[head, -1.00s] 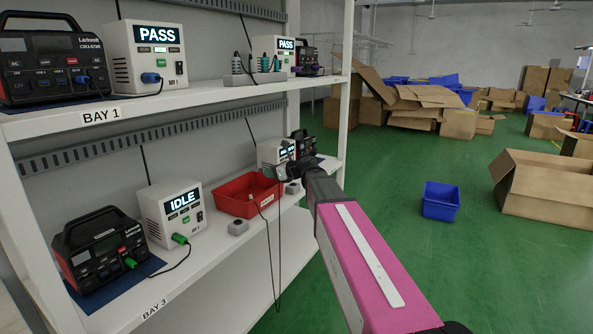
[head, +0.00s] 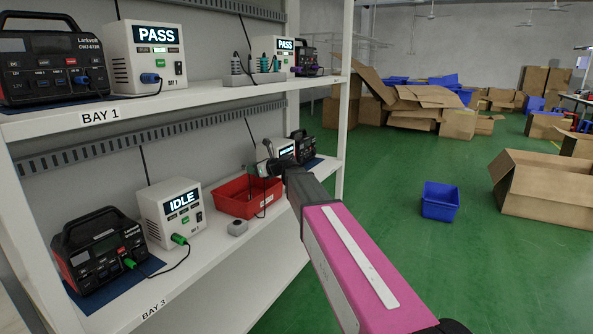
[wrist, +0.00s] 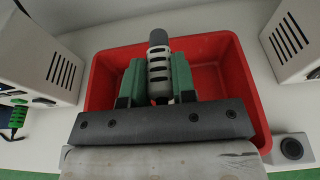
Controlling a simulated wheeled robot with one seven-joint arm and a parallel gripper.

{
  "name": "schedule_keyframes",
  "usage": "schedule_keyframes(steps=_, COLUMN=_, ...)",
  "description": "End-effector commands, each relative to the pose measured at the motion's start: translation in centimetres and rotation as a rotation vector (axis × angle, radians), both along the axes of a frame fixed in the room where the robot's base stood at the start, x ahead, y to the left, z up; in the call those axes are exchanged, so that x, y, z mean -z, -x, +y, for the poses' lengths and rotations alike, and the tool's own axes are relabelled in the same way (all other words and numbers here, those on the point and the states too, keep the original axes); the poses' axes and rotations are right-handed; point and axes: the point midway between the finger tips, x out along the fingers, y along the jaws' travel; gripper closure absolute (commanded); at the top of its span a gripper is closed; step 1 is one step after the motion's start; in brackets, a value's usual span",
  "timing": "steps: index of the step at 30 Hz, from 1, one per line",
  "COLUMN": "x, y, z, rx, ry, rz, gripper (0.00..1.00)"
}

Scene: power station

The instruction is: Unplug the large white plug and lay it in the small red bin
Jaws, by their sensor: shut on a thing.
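The large white plug (wrist: 160,68) has a slotted body and a dark grey end. My gripper (wrist: 158,80) is shut on it, with one green pad on each side, in the wrist view. The small red bin (wrist: 222,57) lies below the plug, and its inside looks empty where I can see it. In the head view my gripper (head: 265,168) is above the back right part of the red bin (head: 235,208), which stands on the lower shelf. The plug is small there and partly hidden by the gripper. A thin dark cable hangs in front of the bin.
The white IDLE tester (head: 178,218) stands left of the bin, with a green plug in it. A black power station (head: 98,250) is further left. A small grey block (head: 238,228) sits in front of the bin. The upper shelf (head: 190,103) runs above my gripper.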

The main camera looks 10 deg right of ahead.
Motion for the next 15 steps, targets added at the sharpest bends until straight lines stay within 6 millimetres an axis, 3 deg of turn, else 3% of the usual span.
schedule_keyframes(steps=12, x=1.15, y=-0.01, z=-0.02, rx=0.001, ry=0.0, rz=-0.002, gripper=1.0)
schedule_keyframes(steps=13, x=1.15, y=-0.01, z=-0.02, rx=0.001, ry=0.0, rz=-0.002, gripper=0.68)
schedule_keyframes(steps=15, x=1.14, y=0.0, z=-0.01, rx=0.001, ry=0.0, rz=-0.002, gripper=0.46)
